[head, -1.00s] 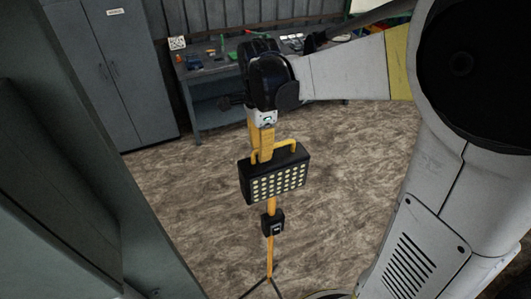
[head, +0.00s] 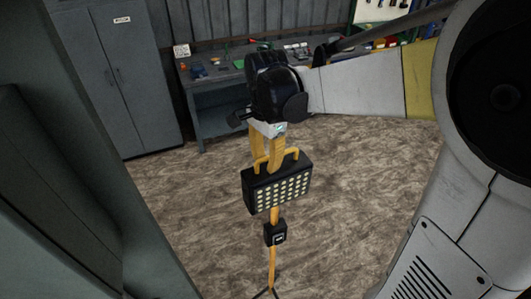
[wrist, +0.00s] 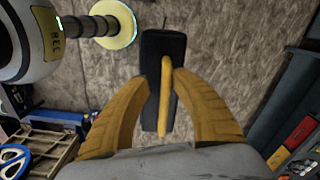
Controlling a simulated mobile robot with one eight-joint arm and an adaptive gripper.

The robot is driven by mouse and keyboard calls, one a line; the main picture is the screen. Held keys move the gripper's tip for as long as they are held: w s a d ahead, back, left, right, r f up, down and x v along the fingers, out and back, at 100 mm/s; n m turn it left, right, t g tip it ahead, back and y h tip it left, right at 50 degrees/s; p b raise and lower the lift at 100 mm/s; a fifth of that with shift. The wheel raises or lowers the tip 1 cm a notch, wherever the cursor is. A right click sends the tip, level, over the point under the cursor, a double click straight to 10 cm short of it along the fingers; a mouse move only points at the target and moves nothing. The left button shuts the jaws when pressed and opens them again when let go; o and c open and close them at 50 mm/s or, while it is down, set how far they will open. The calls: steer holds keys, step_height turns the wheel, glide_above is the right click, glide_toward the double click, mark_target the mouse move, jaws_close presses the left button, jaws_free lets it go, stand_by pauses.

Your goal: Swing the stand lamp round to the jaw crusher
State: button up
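The stand lamp (head: 278,186) stands upright on a yellow pole. Its black head has a grid of lit dots on the side facing the head camera and a yellow carrying handle on top. My gripper (head: 270,160) is directly above the lamp head, with its two yellow fingers parted at the handle. In the wrist view, my gripper (wrist: 162,78) is open, with one finger on each side of the yellow handle (wrist: 166,105) and gaps beside it. The black lamp head (wrist: 163,50) lies beyond the fingertips. The jaw crusher cannot be made out with certainty.
A grey cabinet (head: 115,80) stands at the back left. A workbench (head: 212,104) with tools is behind my gripper. A large grey-green structure (head: 60,200) fills the left foreground. Brown floor (head: 350,180) around the lamp is clear.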

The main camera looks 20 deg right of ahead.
steer(key=shift+s+n, duration=0.25)
steer(key=shift+n, duration=0.35)
steer(key=shift+s+d+n, duration=0.15)
steer(key=shift+s+n, duration=0.05)
steer(key=shift+n, duration=0.4)
steer(key=shift+s+d+n, duration=0.1)
steer(key=shift+s+n, duration=0.1)
steer(key=shift+n, duration=0.4)
steer(key=shift+s+d+n, duration=0.15)
steer(key=shift+n, duration=0.45)
steer(key=shift+s+d+n, duration=0.1)
steer(key=shift+d+n, duration=0.05)
steer(key=shift+n, duration=0.45)
steer(key=shift+s+d+n+b, duration=0.15)
steer(key=shift+n+b, duration=0.05)
steer(key=shift+n, duration=0.4)
steer(key=shift+s+d+n+b, duration=0.1)
steer(key=shift+d+n+b, duration=0.1)
steer(key=shift+n, duration=0.4)
steer(key=shift+r, duration=0.1)
